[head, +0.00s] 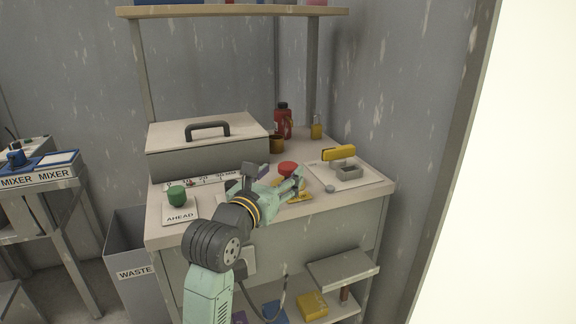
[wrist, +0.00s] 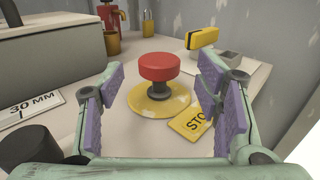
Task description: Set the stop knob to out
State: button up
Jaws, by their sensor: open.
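The stop knob (wrist: 159,68) is a red mushroom-shaped head on a grey stem, standing on a round yellow plate (wrist: 150,104). A yellow label reading "STO", partly hidden by a finger, lies beside it (wrist: 191,121). In the head view the red knob (head: 288,168) shows just beyond my gripper (head: 298,182). My gripper (wrist: 163,95) is open in the wrist view, its purple pads to the left and right of the knob. The knob stands ahead of the fingers, and neither pad visibly touches it.
A green knob (head: 177,196) with an AHEAD label stands at the bench's front left. A grey lidded box (head: 208,153) stands behind. A grey tray-like block with a yellow-handled item (head: 339,153) sits at right. A dark round knob (wrist: 35,147) is near my left finger.

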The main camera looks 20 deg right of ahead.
aim_at(288, 165)
jog(key=x, duration=0.5)
jog(key=shift+w, duration=0.1)
jog(key=shift+c, duration=0.6)
grip_shut()
jog(key=shift+r, duration=0.1)
